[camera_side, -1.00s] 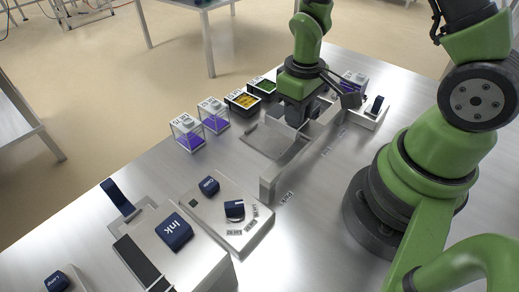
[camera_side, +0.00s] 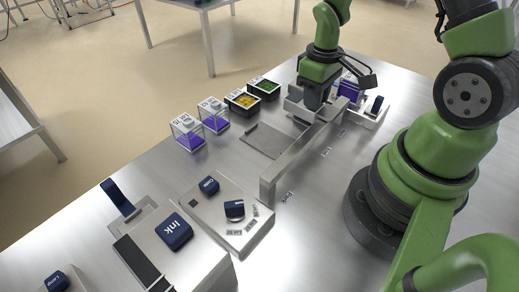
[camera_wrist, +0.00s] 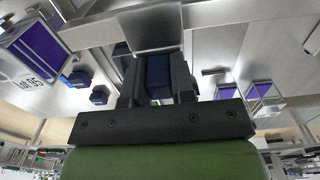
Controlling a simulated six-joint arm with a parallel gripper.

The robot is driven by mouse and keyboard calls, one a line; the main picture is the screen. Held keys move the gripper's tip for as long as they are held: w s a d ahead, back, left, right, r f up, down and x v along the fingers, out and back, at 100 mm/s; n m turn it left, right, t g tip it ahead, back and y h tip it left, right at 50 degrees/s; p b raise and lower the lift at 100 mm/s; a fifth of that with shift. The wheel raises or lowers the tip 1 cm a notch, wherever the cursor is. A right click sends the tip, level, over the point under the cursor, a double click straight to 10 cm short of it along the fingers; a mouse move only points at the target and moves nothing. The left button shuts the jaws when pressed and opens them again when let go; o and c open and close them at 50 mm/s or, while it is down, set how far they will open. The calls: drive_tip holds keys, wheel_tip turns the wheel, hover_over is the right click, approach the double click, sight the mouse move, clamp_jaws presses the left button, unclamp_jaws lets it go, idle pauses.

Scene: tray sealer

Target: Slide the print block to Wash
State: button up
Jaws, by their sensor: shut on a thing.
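My gripper (camera_side: 312,108) is low over the far part of the metal rail (camera_side: 300,154). In the wrist view, its two dark fingers (camera_wrist: 158,82) are shut on a navy grip (camera_wrist: 158,70), which I take to be the print block's handle. A silver block body (camera_wrist: 152,28) shows just beyond it. In the side view the block is mostly hidden by my gripper; a silver part (camera_side: 292,104) shows beside it. Small labels stand along the rail, one reading Park at the near end; the farther ones are too small to read.
A bare recessed plate (camera_side: 268,141) lies left of the rail. Clear tubs with purple contents (camera_side: 187,134), a yellow tray (camera_side: 242,101) and a green tray (camera_side: 264,88) line the left edge. An Ink-labelled unit (camera_side: 174,232) and a knob panel (camera_side: 228,215) are nearer. A purple-topped box (camera_side: 350,90) stands beyond.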

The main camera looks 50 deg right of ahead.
drive_tip(key=shift+d, duration=2.55)
drive_tip(key=o, duration=0.8)
drive_tip(key=shift+c, duration=0.2)
wheel_tip(320, 180, up, 7)
drive_tip(key=shift+a+r, duration=0.1)
